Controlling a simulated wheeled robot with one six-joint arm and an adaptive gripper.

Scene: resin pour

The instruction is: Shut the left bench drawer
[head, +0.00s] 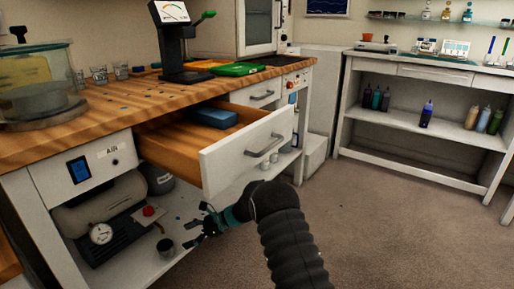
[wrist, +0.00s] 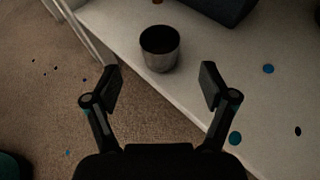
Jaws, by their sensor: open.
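The left bench drawer (head: 238,155) is pulled far out from under the wooden worktop in the head view. Its white front carries a grey bar handle (head: 264,146). A blue block-like item (head: 213,117) lies inside it. My gripper (head: 197,226) is low, below the drawer front and near the front edge of the bench's lower shelf, apart from the drawer. In the wrist view my gripper (wrist: 160,84) has its fingers spread with nothing between them. The drawer does not show in the wrist view.
A dark metal cup (wrist: 160,48) stands on the lower shelf (wrist: 190,85), just beyond my fingers. A compressor (head: 105,215) sits further left there. A closed drawer (head: 262,94) is right of the open one. Carpet (head: 380,215) to the right is clear.

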